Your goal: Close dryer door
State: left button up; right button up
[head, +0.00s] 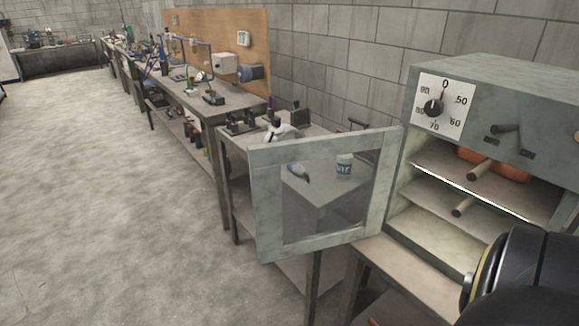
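The dryer (545,90) is a grey-green metal box on the right of the head view. Its door (264,205), a pale green frame with a see-through mesh or glass panel, stands wide open. Inside are shelves (500,220), with an orange-red object (495,165) on the upper one. A black rounded part with a yellow ring, apparently my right arm, covers the lower right corner. Neither gripper's fingers can be made out.
A long workbench (205,100) with tools runs along the block wall. A smaller bench (300,130) stands behind the door. A stand (405,280) is under the dryer. The concrete floor (110,210) on the left is clear.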

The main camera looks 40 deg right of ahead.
aim_at(265, 160)
jog(key=i, duration=2.7)
jog(key=z, duration=4.15)
jog(key=i, duration=0.5)
jog(key=z, duration=0.5)
jog(key=k, duration=0.6)
jog(key=z, duration=0.3)
